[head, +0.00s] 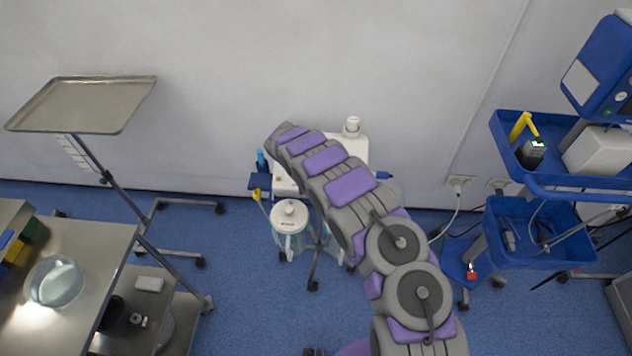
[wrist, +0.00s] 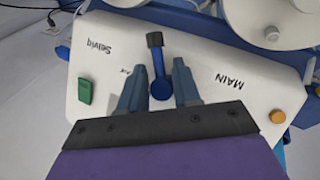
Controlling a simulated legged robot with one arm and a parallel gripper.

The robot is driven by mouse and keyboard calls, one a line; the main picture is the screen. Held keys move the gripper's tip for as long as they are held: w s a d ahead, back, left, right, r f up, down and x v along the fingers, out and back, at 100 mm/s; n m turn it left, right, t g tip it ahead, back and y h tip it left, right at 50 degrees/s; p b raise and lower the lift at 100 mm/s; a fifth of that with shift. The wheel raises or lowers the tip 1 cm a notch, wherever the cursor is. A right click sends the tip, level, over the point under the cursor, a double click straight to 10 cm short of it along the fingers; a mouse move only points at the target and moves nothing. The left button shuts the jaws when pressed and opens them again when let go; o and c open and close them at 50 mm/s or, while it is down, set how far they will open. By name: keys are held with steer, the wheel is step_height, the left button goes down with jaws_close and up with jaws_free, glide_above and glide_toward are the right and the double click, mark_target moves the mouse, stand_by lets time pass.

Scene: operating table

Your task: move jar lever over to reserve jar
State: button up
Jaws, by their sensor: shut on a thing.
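In the wrist view my gripper (wrist: 158,82) has its two blue-grey fingers on either side of the jar lever (wrist: 158,66). The lever is blue with a black end, mounted on a white panel (wrist: 215,60); the black end points to the top of the picture. The jaws are shut on the lever. A dark label "MAIN" (wrist: 229,80) is to the right, and a label at left (wrist: 98,48) reads roughly "Selviq". In the head view the white unit (head: 352,148) is partly behind my arm, and lever and fingers are hidden. A lidded jar (head: 289,215) hangs in front.
The panel carries a green switch (wrist: 85,91) and an orange knob (wrist: 277,116). A steel tray stand (head: 85,104) is at left, a blue cart (head: 535,235) at right. Blue floor between is open.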

steer(key=shift+w+a+n+t, duration=0.1)
steer(key=shift+n+t, duration=0.2)
steer(key=shift+n, duration=0.2)
steer(key=shift+r+h, duration=0.1)
steer(key=shift+h, duration=0.2)
steer(key=o, duration=0.7)
steer(key=shift+c, duration=0.2)
steer(key=shift+a, duration=0.1)
steer(key=shift+d, duration=0.2)
steer(key=p+v, duration=0.3)
steer(key=v, duration=1.4)
